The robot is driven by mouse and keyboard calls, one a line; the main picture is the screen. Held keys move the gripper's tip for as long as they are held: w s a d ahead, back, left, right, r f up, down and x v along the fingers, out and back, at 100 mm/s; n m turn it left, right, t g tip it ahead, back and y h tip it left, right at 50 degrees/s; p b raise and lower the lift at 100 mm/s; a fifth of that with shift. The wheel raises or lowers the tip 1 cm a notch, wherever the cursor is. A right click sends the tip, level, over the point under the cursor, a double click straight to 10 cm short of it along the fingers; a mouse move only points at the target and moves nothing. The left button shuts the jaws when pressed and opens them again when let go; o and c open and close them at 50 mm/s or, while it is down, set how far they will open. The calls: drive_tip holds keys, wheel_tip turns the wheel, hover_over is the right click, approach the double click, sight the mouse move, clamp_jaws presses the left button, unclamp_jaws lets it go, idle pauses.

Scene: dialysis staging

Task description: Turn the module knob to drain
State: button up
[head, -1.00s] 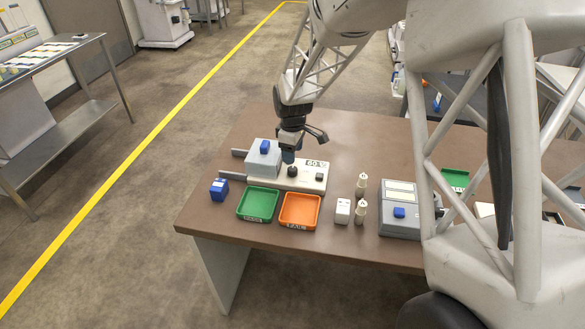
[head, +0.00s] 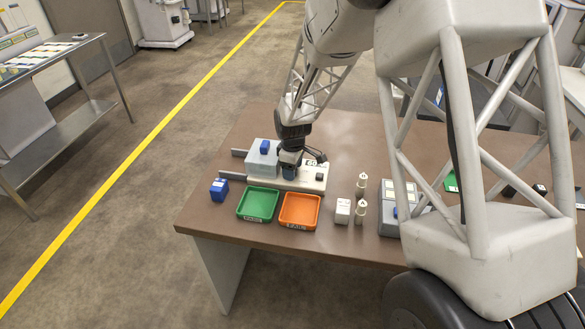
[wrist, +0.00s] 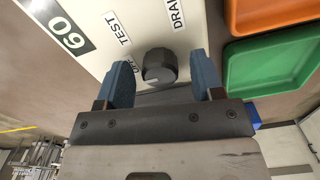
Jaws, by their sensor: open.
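The module (head: 312,182) is a pale panel on the table in the head view, with "60" marked on it. In the wrist view its face (wrist: 95,15) carries the labels OFF, TEST and a partly cut-off DRAIN. The dark round knob (wrist: 160,62) sits near the OFF label, with a small light mark on its near side; I cannot tell its exact setting. My gripper (wrist: 162,76) is open, with one blue finger on each side of the knob and gaps showing on both sides. In the head view my gripper (head: 291,171) hides the knob.
A grey box (head: 262,162) with a blue top piece stands left of the gripper. A green tray (head: 258,204), an orange tray (head: 300,211) and a blue block (head: 219,190) lie in front. Small white bottles (head: 361,187) stand to the right.

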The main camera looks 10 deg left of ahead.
drive_tip(key=shift+c, duration=0.2)
drive_tip(key=c, duration=0.9)
drive_tip(key=shift+m, duration=0.4)
drive_tip(key=m, duration=1)
drive_tip(key=shift+m, duration=0.3)
drive_tip(key=m, duration=1.2)
drive_tip(key=shift+m, duration=0.4)
